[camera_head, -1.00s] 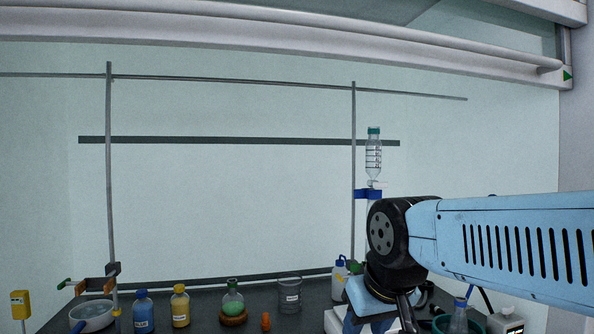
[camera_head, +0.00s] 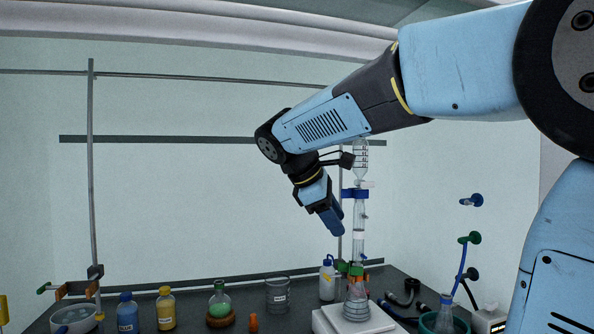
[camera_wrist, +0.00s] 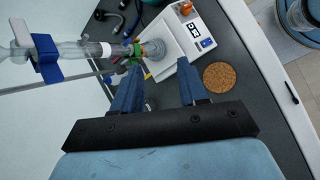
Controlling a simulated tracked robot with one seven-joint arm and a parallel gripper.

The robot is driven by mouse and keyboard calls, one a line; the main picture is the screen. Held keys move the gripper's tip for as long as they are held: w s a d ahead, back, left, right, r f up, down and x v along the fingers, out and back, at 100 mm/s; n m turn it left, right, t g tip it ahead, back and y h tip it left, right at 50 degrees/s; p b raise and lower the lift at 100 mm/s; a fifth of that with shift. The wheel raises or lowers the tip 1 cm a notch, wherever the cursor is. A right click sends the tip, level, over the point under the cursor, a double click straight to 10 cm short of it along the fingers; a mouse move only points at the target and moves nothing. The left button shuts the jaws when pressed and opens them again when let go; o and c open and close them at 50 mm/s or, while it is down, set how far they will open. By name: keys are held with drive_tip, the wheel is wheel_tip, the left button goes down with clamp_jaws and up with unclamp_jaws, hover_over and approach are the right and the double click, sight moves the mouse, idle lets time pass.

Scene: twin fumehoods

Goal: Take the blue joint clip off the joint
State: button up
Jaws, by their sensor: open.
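A tall glass assembly (camera_head: 358,225) stands over a white plate device (camera_head: 340,320), with a graduated funnel (camera_head: 361,160) on top and a flask (camera_head: 356,308) at its foot. A blue fitting (camera_head: 354,193) sits around its upper part by the rod; it also shows in the wrist view (camera_wrist: 46,58). I cannot tell whether this is the clip or a clamp. A green piece (camera_wrist: 137,50) is at the flask neck. My gripper (camera_head: 333,228) is open, pointing down, left of the column in the head view. In the wrist view nothing sits between its fingers (camera_wrist: 160,92).
A wash bottle (camera_head: 327,279) stands left of the column and a beaker (camera_head: 278,296) further left. A round cork ring (camera_wrist: 219,77) lies near the plate device. Hose taps (camera_head: 470,238) are on the right wall. A horizontal bar (camera_head: 200,140) crosses the back.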

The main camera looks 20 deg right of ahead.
drive_tip(key=w+a+r+n+g+h, duration=0.1)
drive_tip(key=w+a+r+n+h, duration=0.15)
drive_tip(key=w+r, duration=0.35)
drive_tip(key=w+a+r+n+g+h, duration=0.1)
drive_tip(key=w+a+r+n+h, duration=0.2)
drive_tip(key=w, duration=0.6)
drive_tip(key=d+r+x, duration=0.1)
drive_tip(key=r+x, duration=0.1)
drive_tip(key=x, duration=1.2)
drive_tip(key=shift+s+n+h, duration=0.15)
drive_tip(key=shift+n+h, duration=0.2)
drive_tip(key=shift+h, duration=0.1)
clamp_jaws()
drive_tip(key=c, duration=0.7)
unclamp_jaws()
clamp_jaws()
drive_tip(key=shift+a, duration=0.1)
drive_tip(key=a, duration=0.6)
